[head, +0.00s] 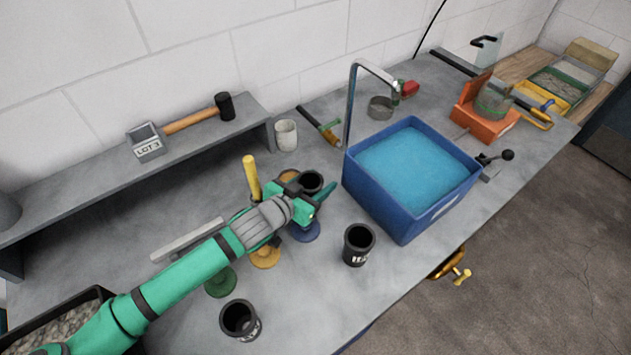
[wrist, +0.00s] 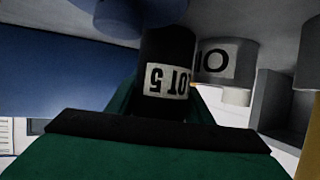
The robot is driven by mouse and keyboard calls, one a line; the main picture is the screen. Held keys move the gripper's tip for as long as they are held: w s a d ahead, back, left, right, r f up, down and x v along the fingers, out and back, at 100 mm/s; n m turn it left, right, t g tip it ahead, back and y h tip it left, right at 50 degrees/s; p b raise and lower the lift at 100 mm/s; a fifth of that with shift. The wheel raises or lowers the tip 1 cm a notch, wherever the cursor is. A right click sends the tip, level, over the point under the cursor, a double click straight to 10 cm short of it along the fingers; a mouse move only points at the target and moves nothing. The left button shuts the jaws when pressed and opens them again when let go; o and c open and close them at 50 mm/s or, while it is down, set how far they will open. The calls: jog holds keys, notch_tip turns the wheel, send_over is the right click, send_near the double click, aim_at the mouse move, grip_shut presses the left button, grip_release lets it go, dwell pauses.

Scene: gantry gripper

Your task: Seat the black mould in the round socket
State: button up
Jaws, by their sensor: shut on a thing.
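My gripper (head: 318,194) is shut on a black mould (head: 311,181), an open-topped cup, above the middle of the bench. In the wrist view the held mould (wrist: 168,62) shows a white label reading "LOT 5", upside down in the picture, between my green fingers. Below and beside my gripper are round coloured bases: a blue one (head: 303,233), a yellow one (head: 265,257) and a green one (head: 220,284). An orange one (head: 288,176) is partly hidden behind my gripper. I cannot tell which holds the round socket; the mould's underside is hidden.
Another black mould (head: 358,246) stands right of my gripper, and one (head: 240,321) stands near the front edge. A blue water tank (head: 400,215) with a tall tap (head: 350,100) is close on the right. A pale cup (head: 286,135) and a shelf (head: 90,185) are behind.

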jog(key=shift+d, duration=0.4)
jog(key=o, duration=0.7)
jog(key=shift+d+f, duration=0.1)
jog(key=shift+d, duration=0.15)
jog(key=o, duration=0.3)
jog(key=shift+o, duration=0.2)
jog(key=shift+a, duration=0.1)
